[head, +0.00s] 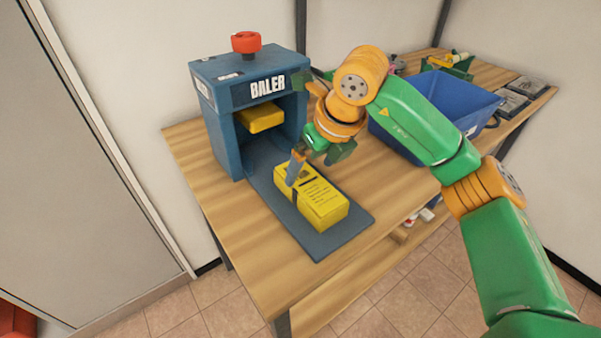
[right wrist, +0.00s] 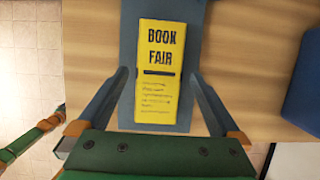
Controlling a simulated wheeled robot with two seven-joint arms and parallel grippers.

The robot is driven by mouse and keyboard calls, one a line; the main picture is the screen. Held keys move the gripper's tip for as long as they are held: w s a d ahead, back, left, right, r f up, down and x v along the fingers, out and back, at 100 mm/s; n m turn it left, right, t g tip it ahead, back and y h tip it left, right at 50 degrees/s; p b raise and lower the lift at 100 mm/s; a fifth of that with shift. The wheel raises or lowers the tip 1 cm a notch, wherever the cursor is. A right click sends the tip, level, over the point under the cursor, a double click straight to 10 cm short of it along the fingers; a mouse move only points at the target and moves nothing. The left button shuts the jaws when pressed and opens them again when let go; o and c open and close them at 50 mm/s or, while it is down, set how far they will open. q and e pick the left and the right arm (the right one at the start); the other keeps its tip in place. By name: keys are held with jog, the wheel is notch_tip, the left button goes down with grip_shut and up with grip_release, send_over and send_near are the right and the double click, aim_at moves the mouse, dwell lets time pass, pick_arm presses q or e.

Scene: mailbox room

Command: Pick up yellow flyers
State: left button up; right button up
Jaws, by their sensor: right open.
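The yellow flyers (head: 322,206) are a block-shaped stack lying on the baler's flat blue-grey plate (head: 330,237). A dark band shows near one end in the head view. In the right wrist view, the stack (right wrist: 160,52) reads "BOOK FAIR" on top, with smaller lines of print below. My right gripper (head: 300,168) is open and points down over the far part of the stack. In the right wrist view, its two fingers (right wrist: 160,80) stand on either side of the flyers, with gaps showing. Whether the fingertips reach down beside the stack is unclear.
The blue baler (head: 232,138) with a red knob (head: 246,42) and a yellow block (head: 261,118) inside stands behind the flyers. A blue bin (head: 440,97) sits to the right. Bare wood table (head: 262,270) lies in front of the plate.

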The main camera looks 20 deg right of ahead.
aim_at(308, 181)
jog(key=x, duration=0.2)
jog(key=p+x, duration=0.1)
jog(key=x, duration=0.2)
jog(key=shift+s+f+p, duration=0.2)
jog(key=shift+f+p, duration=0.15)
jog(key=shift+f, duration=0.1)
jog(key=shift+w+f, duration=0.3)
jog(key=shift+s+r, duration=0.1)
jog(key=shift+s, duration=0.05)
jog(key=c, duration=0.8)
pick_arm(q)
jog(key=shift+s+r, duration=0.4)
jog(key=shift+r, duration=0.45)
pick_arm(e)
grip_shut()
